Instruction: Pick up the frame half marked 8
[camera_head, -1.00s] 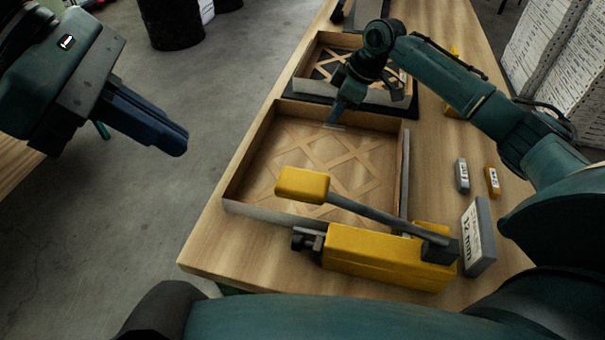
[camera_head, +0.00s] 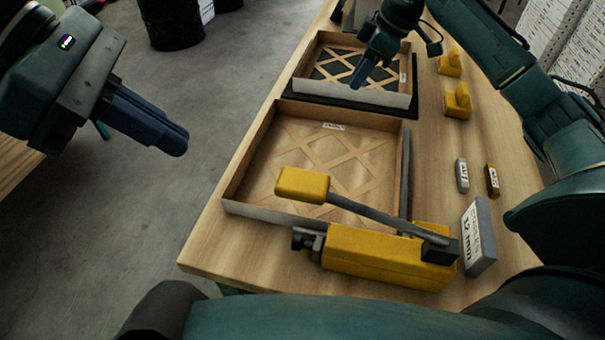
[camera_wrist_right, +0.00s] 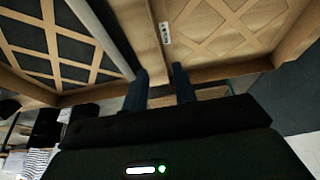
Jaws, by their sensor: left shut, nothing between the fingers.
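The near lattice frame half (camera_head: 290,210) lies on the bench, with a tan panel behind its strips and a small label at its far side. The far lattice frame half (camera_head: 398,98) lies behind it over a dark surface, with a label on its right side. I cannot read an 8 on either label. My right gripper (camera_head: 362,78) is above the far frame in the head view. In the right wrist view its two fingers (camera_wrist_right: 160,86) are apart and empty, with the labelled tan-backed frame beyond them. My left gripper (camera_head: 165,135) is shut and empty, off the bench's left side.
A yellow tool with a long lever (camera_head: 385,262) lies across the near frame's front edge. A grey block marked 12 mm (camera_head: 482,235) and two small labelled blocks stand to the right. Yellow pieces (camera_head: 458,102) stand on the bench's far right.

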